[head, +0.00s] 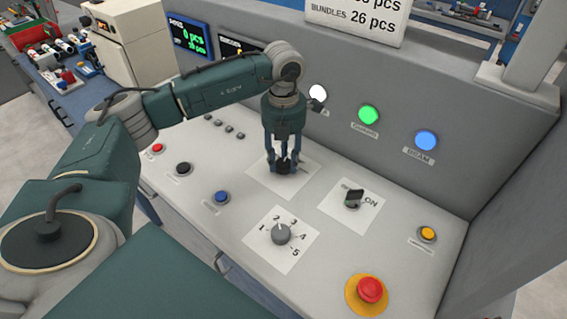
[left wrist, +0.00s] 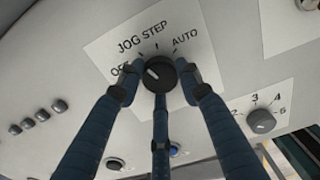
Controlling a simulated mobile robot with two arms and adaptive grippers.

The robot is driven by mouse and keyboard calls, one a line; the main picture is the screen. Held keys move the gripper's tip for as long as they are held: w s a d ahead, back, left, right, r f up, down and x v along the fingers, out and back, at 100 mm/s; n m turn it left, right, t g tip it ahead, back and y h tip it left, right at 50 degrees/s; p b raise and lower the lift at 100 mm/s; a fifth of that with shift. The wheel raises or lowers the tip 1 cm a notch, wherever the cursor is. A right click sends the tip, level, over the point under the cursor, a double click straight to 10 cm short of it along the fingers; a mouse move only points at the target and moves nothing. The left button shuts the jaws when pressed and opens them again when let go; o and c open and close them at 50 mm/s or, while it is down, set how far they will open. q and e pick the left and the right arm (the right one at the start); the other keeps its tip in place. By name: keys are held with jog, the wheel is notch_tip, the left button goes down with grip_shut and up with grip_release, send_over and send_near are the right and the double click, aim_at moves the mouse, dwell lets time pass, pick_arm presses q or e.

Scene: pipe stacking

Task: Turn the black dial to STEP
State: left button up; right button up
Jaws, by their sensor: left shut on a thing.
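The black dial (left wrist: 160,75) sits on a white plate (left wrist: 110,48) marked OFF, JOG, STEP and AUTO in the left wrist view. Its white pointer mark lies on the left side of the knob, toward the OFF and JOG side, away from STEP. My left gripper (left wrist: 161,82) is shut on the dial, with its fingers around the knob. In the head view my left gripper (head: 284,163) points straight down over the plate (head: 262,181), and its fingers hide most of the dial. My right gripper is not in view.
A grey numbered dial (head: 281,234) is in front, and a black ON switch (head: 353,198) is to the right. A red mushroom button (head: 370,290), a yellow button (head: 428,233) and a blue button (head: 222,197) stand on the panel. The grey back wall (head: 440,110) rises behind.

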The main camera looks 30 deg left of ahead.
aim_at(284, 162)
pick_arm(q)
jog(key=m+b, duration=0.2)
jog(key=m, duration=0.2)
jog(key=shift+w, duration=0.1)
jog(key=shift+r+m+b, duration=0.15)
jog(key=shift+m+b, duration=0.4)
jog(key=shift+m, duration=1.25)
jog(key=o, duration=1.1)
jog(key=shift+o, duration=0.2)
notch_tip(284, 162, up, 12)
